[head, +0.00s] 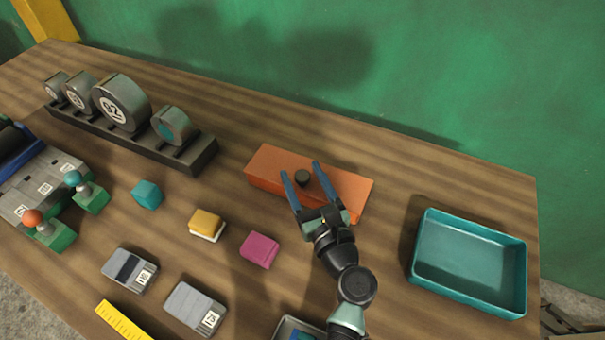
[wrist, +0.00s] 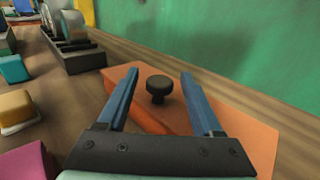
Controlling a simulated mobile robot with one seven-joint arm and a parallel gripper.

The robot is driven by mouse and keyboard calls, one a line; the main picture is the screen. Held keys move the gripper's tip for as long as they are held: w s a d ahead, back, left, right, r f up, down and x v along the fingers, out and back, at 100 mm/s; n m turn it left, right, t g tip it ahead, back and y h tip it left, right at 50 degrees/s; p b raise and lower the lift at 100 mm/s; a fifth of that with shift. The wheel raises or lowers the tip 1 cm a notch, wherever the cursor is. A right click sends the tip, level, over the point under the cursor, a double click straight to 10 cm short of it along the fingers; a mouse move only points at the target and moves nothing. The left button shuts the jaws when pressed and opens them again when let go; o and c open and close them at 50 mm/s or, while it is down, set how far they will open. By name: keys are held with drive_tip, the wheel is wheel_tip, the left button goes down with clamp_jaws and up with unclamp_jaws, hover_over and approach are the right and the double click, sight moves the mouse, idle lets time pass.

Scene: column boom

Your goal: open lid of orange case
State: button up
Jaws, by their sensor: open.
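The orange case (head: 347,187) is a long closed box near the back of the table. Its lid carries a round black knob (head: 302,177) on top, which also shows in the wrist view (wrist: 159,88). My gripper (head: 302,170) is open over the case, with its two blue fingers on either side of the knob. In the wrist view my gripper (wrist: 159,75) has a gap between each finger and the knob. The case (wrist: 210,110) lies below the fingers, and its near part is hidden by my gripper's body.
A teal tray (head: 470,262) stands right of the case. A dark rack (head: 130,137) with several round weights is at the left back. A teal cube (head: 147,194), a yellow block (head: 206,223), a pink block (head: 260,250) and grey blocks (head: 195,305) lie in front. A green wall (head: 420,70) rises behind.

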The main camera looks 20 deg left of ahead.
drive_tip(key=shift+w+a, duration=0.2)
clamp_jaws()
idle(0.3)
idle(1.1)
